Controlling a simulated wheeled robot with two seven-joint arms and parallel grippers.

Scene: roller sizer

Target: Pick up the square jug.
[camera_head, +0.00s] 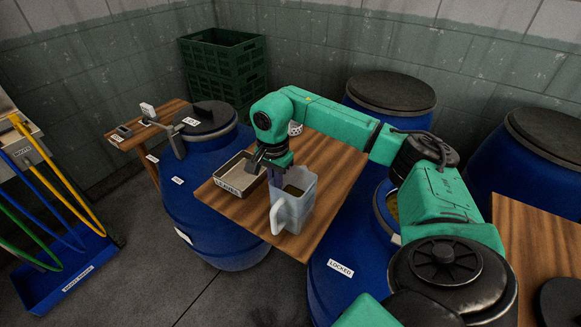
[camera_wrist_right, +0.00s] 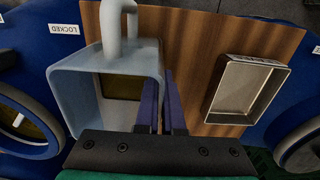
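The square jug (camera_head: 296,203) is pale, translucent and upright at the table's front part, its handle toward the front left. In the right wrist view the jug (camera_wrist_right: 78,95) opens toward the camera, with a dark olive patch at its bottom. My right gripper (camera_head: 274,170) is at the jug's back left rim. In the wrist view its two purple fingers (camera_wrist_right: 161,95) are close together, one inside and one outside the jug's wall, which they grip. I cannot tell whether the base touches the table. My left gripper is out of view.
The wooden table (camera_head: 333,170) also bears a shallow labelled tray (camera_head: 219,182), left of the jug. Blue drums (camera_head: 205,215) stand around it, one marked LOCKED. Green crates (camera_head: 222,65) are at the back. A blue rack (camera_head: 75,275) with coloured tubes is at left.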

